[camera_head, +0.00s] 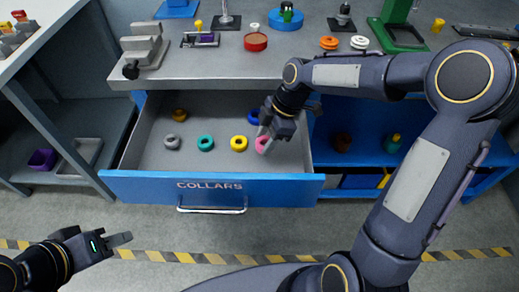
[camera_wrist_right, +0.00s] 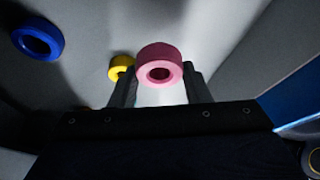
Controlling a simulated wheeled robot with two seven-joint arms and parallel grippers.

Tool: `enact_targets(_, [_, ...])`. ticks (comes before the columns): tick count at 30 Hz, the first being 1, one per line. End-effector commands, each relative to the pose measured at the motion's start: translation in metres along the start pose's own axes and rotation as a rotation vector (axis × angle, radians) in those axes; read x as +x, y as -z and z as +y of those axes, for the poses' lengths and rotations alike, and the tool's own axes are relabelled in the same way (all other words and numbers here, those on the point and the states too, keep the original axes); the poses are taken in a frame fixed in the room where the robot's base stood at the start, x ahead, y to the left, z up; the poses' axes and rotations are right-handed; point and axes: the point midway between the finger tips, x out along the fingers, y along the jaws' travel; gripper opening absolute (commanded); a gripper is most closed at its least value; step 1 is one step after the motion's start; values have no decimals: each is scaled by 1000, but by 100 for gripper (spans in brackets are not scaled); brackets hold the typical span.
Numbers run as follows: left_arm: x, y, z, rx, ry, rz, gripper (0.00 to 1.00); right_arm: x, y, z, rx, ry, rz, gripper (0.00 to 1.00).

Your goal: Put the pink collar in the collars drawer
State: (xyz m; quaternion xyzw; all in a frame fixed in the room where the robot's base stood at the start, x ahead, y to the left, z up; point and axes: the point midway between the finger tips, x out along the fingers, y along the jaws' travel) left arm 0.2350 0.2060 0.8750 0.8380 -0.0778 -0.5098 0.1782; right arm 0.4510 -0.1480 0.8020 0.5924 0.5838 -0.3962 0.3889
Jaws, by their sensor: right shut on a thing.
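The pink collar (camera_head: 262,145) is held between the fingers of my right gripper (camera_head: 268,135), inside the open collars drawer (camera_head: 215,187). In the right wrist view the pink collar (camera_wrist_right: 160,68) sits between the fingertips, its hole facing the camera; I cannot tell whether it touches the drawer floor. The drawer is pulled out, with a blue front lettered COLLARS. My left gripper (camera_head: 118,241) is low at the left, outside the drawer and away from it; its finger gap is not clear.
The grey worktop (camera_head: 225,66) stands above the drawer's back. Blue shelves (camera_head: 350,172) lie to the right.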

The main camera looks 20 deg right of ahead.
Motion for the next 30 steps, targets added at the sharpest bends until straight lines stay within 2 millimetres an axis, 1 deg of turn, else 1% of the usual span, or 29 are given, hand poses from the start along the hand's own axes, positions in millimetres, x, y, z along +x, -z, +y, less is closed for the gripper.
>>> enact_targets(1, [1, 0, 0, 0, 0, 0, 36, 6, 1, 2, -1, 1, 0, 17])
enact_targets(5, [1, -1, -1, 0, 0, 0, 36, 12, 3, 4, 0, -1, -1, 17])
enact_targets(9, [3, -2, -1, 0, 0, 0, 36, 26, 6, 8, -2, 1, 0, 17])
enact_targets(12, [5, -3, -2, 0, 0, 0, 36, 42, -2, 7, 3, 3, -1, 17])
enact_targets(15, [6, -3, -3, 0, 0, 0, 36, 50, -6, 7, 2, 0, -1, 17])
enact_targets(22, [6, -3, -3, 0, 0, 0, 36, 50, -6, 7, 1, -2, -1, 17])
enact_targets(26, [9, -5, -4, 0, 0, 0, 36, 54, -8, 7, 1, -1, -1, 17])
enact_targets(27, [8, -4, -4, 0, 0, 0, 36, 53, -8, 7, 1, -2, -1, 47])
enact_targets(30, [8, -4, -4, 0, 0, 0, 36, 53, -7, 7, 1, -1, -1, 60])
